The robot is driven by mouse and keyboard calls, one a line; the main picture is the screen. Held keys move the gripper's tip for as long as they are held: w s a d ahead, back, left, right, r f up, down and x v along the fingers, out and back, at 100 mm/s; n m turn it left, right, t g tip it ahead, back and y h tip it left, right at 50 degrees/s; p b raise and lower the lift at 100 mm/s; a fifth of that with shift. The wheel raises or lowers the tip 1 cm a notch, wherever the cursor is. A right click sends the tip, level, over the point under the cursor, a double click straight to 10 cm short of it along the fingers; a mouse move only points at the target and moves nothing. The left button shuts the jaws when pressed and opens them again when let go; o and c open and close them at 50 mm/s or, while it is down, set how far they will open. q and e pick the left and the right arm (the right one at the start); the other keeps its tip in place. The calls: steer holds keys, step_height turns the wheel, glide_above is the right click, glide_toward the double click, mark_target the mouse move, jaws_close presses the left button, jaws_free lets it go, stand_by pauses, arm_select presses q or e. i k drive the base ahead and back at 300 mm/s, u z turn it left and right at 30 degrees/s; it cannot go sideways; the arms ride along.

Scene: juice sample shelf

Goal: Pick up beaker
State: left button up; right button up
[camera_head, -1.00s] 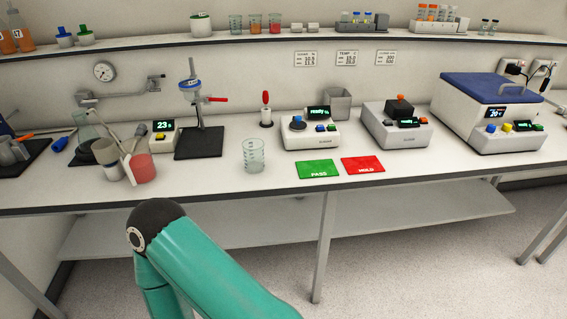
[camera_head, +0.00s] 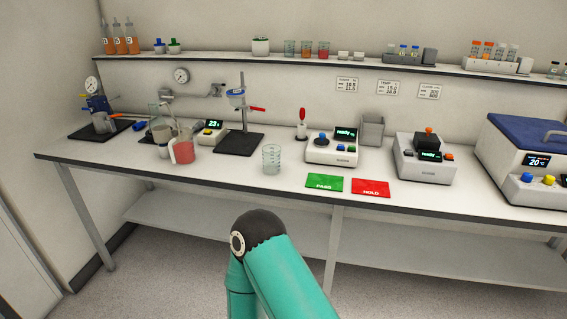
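A clear, empty-looking glass beaker (camera_head: 271,159) stands upright on the white bench, near the middle of the picture. It is left of the green PASS mat (camera_head: 325,183) and in front of the dark stand base. Nothing touches it. Three smaller beakers stand on the upper shelf: a clear or pale one (camera_head: 290,48), an orange one (camera_head: 307,49) and a red one (camera_head: 323,50). One of my teal arms shows from the bottom, its dark elbow joint below the bench front. Neither gripper is in view.
A pink-filled jug (camera_head: 183,151) and a retort stand (camera_head: 241,143) are left of the beaker. A grey instrument (camera_head: 332,149) is to its right. The red HOLD mat (camera_head: 370,188) lies at the bench's front edge (camera_head: 240,190). Bench around the beaker is clear.

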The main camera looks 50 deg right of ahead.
mark_target(271, 154)
steer(key=z, duration=1)
steer(key=i, duration=0.8)
steer(key=z, duration=0.2)
